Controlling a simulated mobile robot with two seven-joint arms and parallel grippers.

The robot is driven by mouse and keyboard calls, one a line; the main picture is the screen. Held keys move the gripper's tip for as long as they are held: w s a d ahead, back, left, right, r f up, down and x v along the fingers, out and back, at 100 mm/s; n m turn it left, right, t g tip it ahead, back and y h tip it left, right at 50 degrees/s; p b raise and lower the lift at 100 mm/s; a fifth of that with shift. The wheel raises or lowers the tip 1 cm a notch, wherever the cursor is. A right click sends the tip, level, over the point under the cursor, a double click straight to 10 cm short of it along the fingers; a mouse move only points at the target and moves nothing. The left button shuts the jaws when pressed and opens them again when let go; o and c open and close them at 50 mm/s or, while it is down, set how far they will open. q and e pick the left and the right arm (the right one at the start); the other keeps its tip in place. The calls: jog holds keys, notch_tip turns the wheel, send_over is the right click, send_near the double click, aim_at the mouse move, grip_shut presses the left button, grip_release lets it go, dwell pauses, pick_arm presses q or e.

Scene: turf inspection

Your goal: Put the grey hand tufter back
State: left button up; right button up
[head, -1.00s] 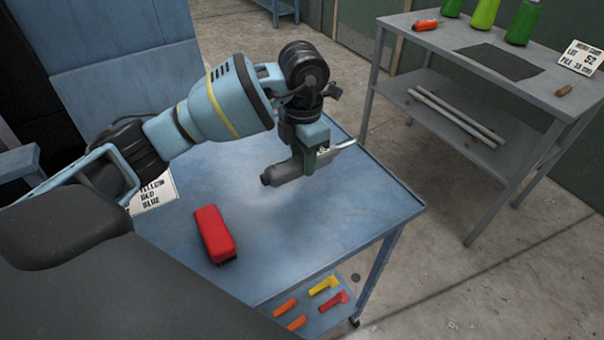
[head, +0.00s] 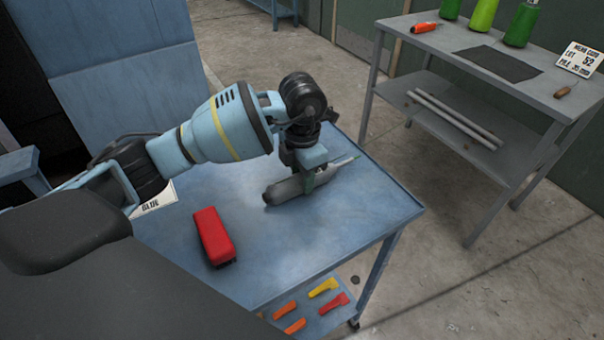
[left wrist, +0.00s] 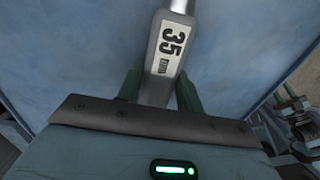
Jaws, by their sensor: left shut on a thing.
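The grey hand tufter (head: 284,191) lies level across my left gripper (head: 308,182), low over the blue table (head: 355,215). I cannot tell whether it touches the tabletop. Its rounded dark end points left, and its thin pale tip points right, towards the far edge. In the left wrist view the tufter (left wrist: 172,40) carries a white label reading 35, and it sits between the two green fingers of my left gripper (left wrist: 158,88), which is shut on it. My right gripper is not in view.
A red block-like object (head: 213,236) stands on the table's left part, beside a partly hidden card (head: 155,203). Orange, yellow and red tools (head: 323,287) lie on the shelf below. A grey bench (head: 520,85) with green spools stands apart at right. The table's right part is clear.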

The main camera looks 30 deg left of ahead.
pick_arm(q)
jog(key=o, duration=1.2)
jog(key=shift+c, duration=0.2)
notch_tip(320, 180, up, 12)
